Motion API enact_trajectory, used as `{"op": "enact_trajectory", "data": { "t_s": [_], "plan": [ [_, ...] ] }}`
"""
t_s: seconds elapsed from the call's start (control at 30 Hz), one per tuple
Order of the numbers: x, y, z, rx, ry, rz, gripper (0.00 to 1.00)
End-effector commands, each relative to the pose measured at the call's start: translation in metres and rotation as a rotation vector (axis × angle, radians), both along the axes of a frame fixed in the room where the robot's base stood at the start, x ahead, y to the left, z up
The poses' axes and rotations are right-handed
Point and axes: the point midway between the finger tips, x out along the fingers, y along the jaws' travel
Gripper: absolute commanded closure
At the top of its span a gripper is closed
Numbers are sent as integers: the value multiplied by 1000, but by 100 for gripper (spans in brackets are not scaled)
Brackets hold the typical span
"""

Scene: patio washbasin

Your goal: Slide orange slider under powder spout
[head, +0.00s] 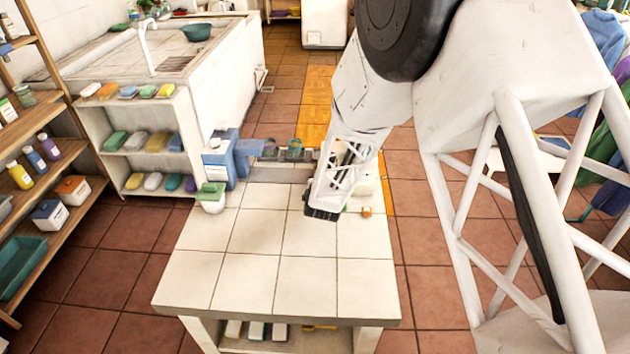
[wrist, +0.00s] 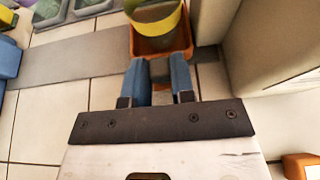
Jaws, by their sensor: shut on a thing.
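The orange slider (wrist: 150,44) shows at the top of the wrist view as a shallow orange tray carrying a yellow cup (wrist: 155,15). It sits on a grey track (wrist: 85,62) that runs to the left. My gripper (wrist: 159,68) has its two blue fingers at the near side of the tray, shut on a dark part of the slider between them. In the head view my arm hides the slider and the fingertips. A blue upright device (head: 220,162) stands at the left end of the track. I cannot make out the powder spout clearly.
A beige box (wrist: 262,45) stands close to the right of the fingers. A small orange block (head: 366,211) lies on the tiled table (head: 275,285). A green-topped white container (head: 212,198) stands at the left edge. The front of the table is clear.

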Motion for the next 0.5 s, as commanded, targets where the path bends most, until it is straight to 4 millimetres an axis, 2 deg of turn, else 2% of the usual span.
{"op": "enact_trajectory", "data": {
  "t_s": [0.33,0.37,0.5],
  "plan": [
    [0,-6,0,1,1,-6,100],
    [0,-6,0,0,1,-7,74],
    [0,-6,0,0,0,-5,52]
  ]
}}
